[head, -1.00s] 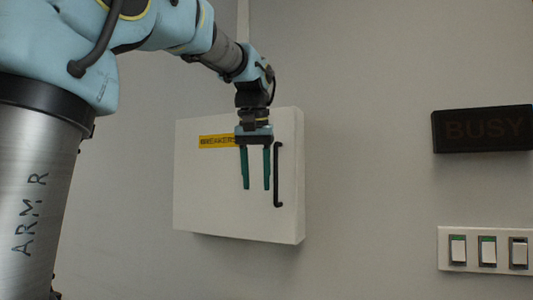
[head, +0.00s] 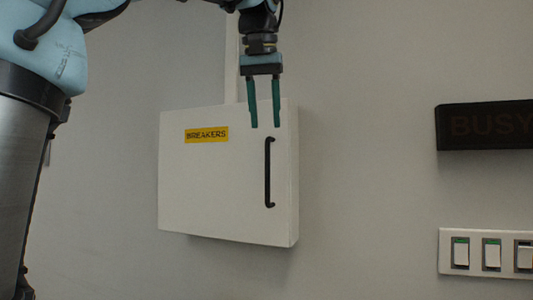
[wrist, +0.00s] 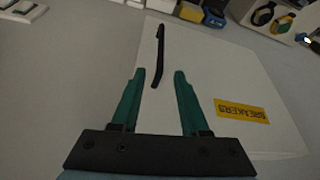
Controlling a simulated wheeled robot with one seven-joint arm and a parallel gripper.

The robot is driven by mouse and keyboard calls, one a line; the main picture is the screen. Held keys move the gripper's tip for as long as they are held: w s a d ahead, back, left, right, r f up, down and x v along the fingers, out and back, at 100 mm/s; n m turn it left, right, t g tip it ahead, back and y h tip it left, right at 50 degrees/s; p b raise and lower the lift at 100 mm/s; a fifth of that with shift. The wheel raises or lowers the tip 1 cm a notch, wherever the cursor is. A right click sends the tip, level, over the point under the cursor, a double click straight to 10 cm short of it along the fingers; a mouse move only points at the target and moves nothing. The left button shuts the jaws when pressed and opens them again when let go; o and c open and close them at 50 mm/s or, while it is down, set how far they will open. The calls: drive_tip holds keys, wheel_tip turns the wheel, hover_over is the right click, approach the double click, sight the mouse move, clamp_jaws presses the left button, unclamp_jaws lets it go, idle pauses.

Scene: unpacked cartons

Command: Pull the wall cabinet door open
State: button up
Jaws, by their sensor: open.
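The white wall cabinet (head: 215,190) hangs on the grey wall, its door shut, with a yellow BREAKERS label (head: 206,135). Its black vertical bar handle (head: 268,172) is near the door's right edge. My gripper (head: 265,126) points down with its green fingers apart and empty. In the head view the fingertips are just above the handle's top end. In the wrist view the handle (wrist: 161,50) lies beyond the open fingertips (wrist: 158,75), roughly in line with the gap between them. Whether they touch the door is not clear.
A dark BUSY sign (head: 487,126) and a white panel of switches (head: 490,254) are on the wall to the right. A vertical conduit (head: 232,55) runs up from the cabinet. The wall between cabinet and switches is bare.

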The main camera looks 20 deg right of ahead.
sight(267, 147)
drive_tip(key=x, duration=0.8)
drive_tip(key=shift+f, duration=0.3)
drive_tip(key=shift+c, duration=0.4)
clamp_jaws()
drive_tip(key=shift+p, duration=0.3)
idle(0.3)
